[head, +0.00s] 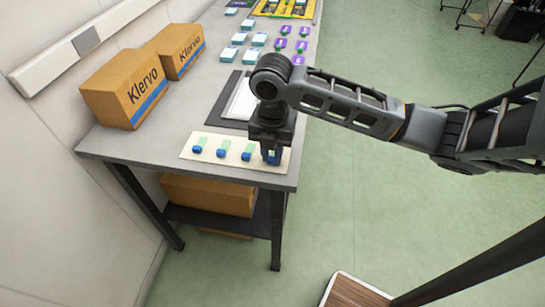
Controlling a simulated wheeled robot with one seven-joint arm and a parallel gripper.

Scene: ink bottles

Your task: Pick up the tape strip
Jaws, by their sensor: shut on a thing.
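A cream board (209,151) lies at the near end of the grey table. My gripper (271,153) points down over the right end of the board. It is shut on the tape strip (272,158) there, with only blue showing low between its fingers. The gripper hides most of that strip, and I cannot tell whether it is clear of the board.
A dark-framed white tray (228,107) lies just behind the board. Two Klervo cartons (127,90) stand at the left by the wall. Teal-and-white boxes (239,38) and purple items (281,44) stand farther back. The table's right edge (299,150) is close to my gripper.

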